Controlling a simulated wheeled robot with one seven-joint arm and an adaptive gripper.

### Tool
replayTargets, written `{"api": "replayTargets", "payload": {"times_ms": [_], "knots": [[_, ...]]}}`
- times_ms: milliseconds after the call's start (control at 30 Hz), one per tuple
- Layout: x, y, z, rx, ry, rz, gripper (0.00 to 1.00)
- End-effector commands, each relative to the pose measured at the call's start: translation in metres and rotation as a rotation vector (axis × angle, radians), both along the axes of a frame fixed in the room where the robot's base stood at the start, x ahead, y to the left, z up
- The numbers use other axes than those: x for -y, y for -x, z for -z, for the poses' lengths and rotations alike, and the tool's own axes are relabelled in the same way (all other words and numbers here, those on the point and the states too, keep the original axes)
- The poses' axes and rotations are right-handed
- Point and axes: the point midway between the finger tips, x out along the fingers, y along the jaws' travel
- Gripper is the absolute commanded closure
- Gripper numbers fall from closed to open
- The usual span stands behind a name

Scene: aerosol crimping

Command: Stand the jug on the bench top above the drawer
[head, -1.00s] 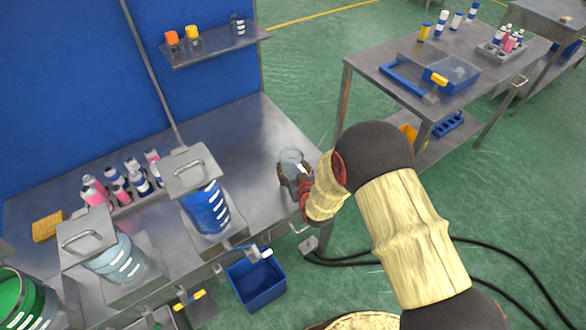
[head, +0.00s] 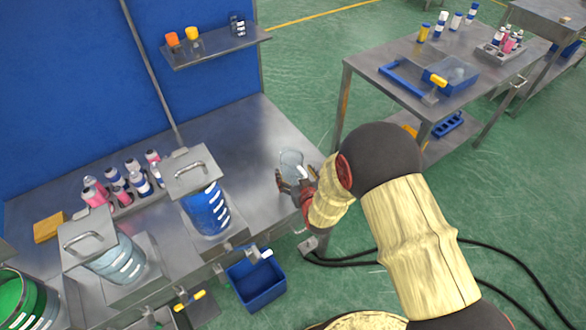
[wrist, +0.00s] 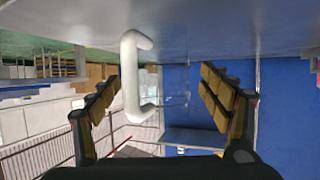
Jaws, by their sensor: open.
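The clear jug (head: 291,160) stands upright on the metal bench top (head: 245,150), near its right end. Its white handle (wrist: 131,75) faces my gripper and shows between the fingers in the wrist view, where the see-through body (wrist: 176,88) is faint. My gripper (head: 296,184) is at the near side of the jug, low over the bench. In the wrist view my gripper (wrist: 162,88) is open, with one finger on each side of the handle and gaps to both. The drawer is not clearly seen; my arm covers part of the bench's right front.
Lidded containers with blue (head: 207,208) and pale liquid (head: 122,262) stand left along the bench front. A rack of bottles (head: 122,203) and a yellow sponge (head: 48,227) are behind. A blue bin (head: 257,280) is below. Bench top behind the jug is clear.

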Motion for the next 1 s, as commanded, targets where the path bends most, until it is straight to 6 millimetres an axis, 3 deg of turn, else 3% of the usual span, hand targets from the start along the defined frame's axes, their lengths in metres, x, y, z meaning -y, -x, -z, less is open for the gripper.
{"api": "replayTargets", "payload": {"times_ms": [300,500,833,933,1000], "knots": [[0.017,0.058,-0.027,0.000,0.000,0.000,0.21],[0.022,0.077,-0.034,0.000,0.000,0.000,0.21],[0.026,0.077,-0.045,-0.008,0.001,0.007,0.21],[0.033,0.067,-0.069,-0.042,0.007,0.023,0.21],[0.043,0.061,-0.096,-0.081,0.016,0.042,0.21]]}}
